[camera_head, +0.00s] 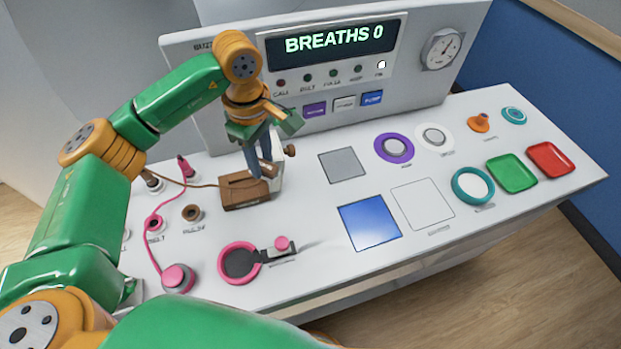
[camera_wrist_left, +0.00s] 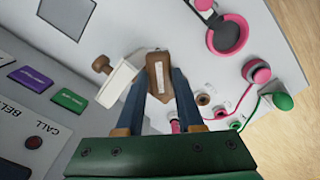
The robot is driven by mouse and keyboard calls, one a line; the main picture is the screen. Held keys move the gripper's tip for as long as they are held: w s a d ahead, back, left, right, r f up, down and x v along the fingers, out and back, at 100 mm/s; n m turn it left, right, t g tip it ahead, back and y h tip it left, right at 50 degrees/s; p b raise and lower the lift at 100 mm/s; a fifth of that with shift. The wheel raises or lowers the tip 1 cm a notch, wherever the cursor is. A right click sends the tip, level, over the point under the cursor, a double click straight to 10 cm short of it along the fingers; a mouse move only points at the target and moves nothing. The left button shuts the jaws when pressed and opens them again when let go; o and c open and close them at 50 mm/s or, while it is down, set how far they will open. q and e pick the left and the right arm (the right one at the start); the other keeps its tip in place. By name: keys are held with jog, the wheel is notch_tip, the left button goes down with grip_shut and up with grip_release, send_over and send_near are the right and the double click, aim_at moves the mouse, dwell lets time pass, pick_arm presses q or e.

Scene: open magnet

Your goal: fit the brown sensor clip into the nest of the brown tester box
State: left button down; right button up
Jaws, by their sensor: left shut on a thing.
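The brown tester box (camera_head: 243,198) sits on the left of the white console, with a dark slot in its top. A white upright part with a brown knob (camera_head: 290,150) stands at its right end; the knob also shows in the left wrist view (camera_wrist_left: 102,64). My left gripper (camera_head: 262,172) points down over the box, its fingers close to the top. It is shut on the brown sensor clip (camera_wrist_left: 158,75), which shows between the fingertips in the left wrist view. The fingers mostly hide the clip in the head view; I cannot tell whether it is seated. My right gripper is out of view.
A thin brown cord (camera_head: 205,184) runs from a socket at left to the box area. A pink cord and plug (camera_head: 178,278) lie further left. A pink ring (camera_head: 240,262) is in front. The display (camera_head: 334,41) reads BREATHS 0. Pads and trays fill the right.

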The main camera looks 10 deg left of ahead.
pick_arm(q)
jog(key=w+a+n+p, duration=0.2)
jog(key=w+a+n, duration=0.1)
jog(key=a+n, duration=0.55)
jog(key=shift+n, duration=0.25)
jog(key=f+b, duration=0.4)
jog(key=f, duration=0.1)
jog(key=f+b, duration=0.2)
jog(key=f, duration=0.1)
jog(key=shift+s+d+f+b, duration=0.1)
jog(key=shift+s+d+b, duration=0.05)
jog(key=shift+s+b, duration=0.15)
jog(key=shift+f, duration=0.45)
jog(key=shift+f+b, duration=1.3)
jog(key=shift+f, duration=0.1)
jog(key=shift+c, duration=2.3)
grip_release()
jog(key=shift+r, duration=0.1)
